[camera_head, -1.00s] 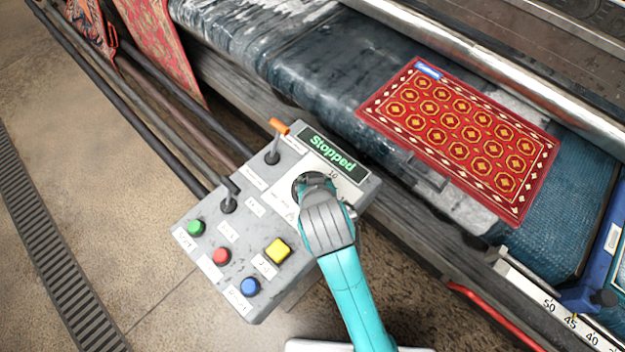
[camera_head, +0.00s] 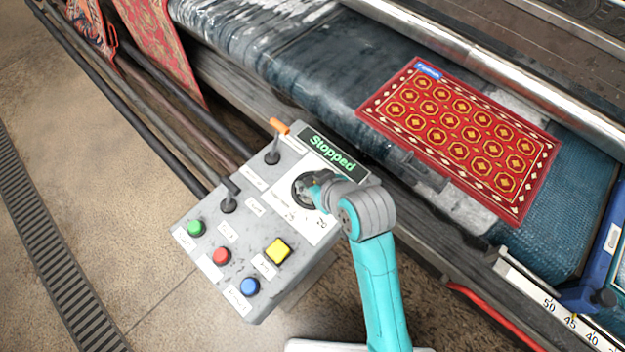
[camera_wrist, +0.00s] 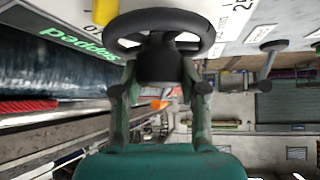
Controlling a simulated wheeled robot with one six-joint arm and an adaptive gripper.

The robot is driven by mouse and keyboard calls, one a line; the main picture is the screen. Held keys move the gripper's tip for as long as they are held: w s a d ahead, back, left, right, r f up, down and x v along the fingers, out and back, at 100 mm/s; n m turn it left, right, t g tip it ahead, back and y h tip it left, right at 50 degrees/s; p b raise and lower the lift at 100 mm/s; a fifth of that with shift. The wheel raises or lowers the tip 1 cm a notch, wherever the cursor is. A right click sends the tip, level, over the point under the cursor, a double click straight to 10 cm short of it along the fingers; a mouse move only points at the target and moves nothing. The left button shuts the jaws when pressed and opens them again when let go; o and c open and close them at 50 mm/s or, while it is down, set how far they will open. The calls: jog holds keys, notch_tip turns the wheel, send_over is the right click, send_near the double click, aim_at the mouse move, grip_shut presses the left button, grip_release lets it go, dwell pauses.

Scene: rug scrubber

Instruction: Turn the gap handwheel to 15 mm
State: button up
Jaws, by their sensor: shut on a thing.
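The gap handwheel is a black wheel (camera_head: 303,190) on the grey control panel (camera_head: 215,262), ringed by a white dial plate (camera_head: 316,228) with numbers. In the wrist view the wheel (camera_wrist: 165,22) fills the top middle. My gripper (camera_wrist: 160,88) is shut on the handwheel, its fingers on either side of a dark part at the wheel's near side. In the head view my gripper (camera_head: 318,190) reaches the wheel from the right and hides part of it. The dial reading is too small and covered to tell. The display (camera_head: 332,152) reads "Stopped".
The panel also bears green (camera_head: 196,228), red (camera_head: 221,256), blue (camera_head: 250,287) and yellow (camera_head: 278,250) buttons, a black lever (camera_head: 229,200) and an orange-tipped lever (camera_head: 273,150). A red patterned rug (camera_head: 460,135) lies on the machine bed behind. A ruler scale (camera_head: 560,315) is at lower right.

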jog(key=o, duration=1.2)
jog(key=shift+c, duration=0.2)
jog(key=v, duration=0.7)
jog(key=shift+s+d+r, duration=0.1)
jog(key=shift+s+d, duration=0.05)
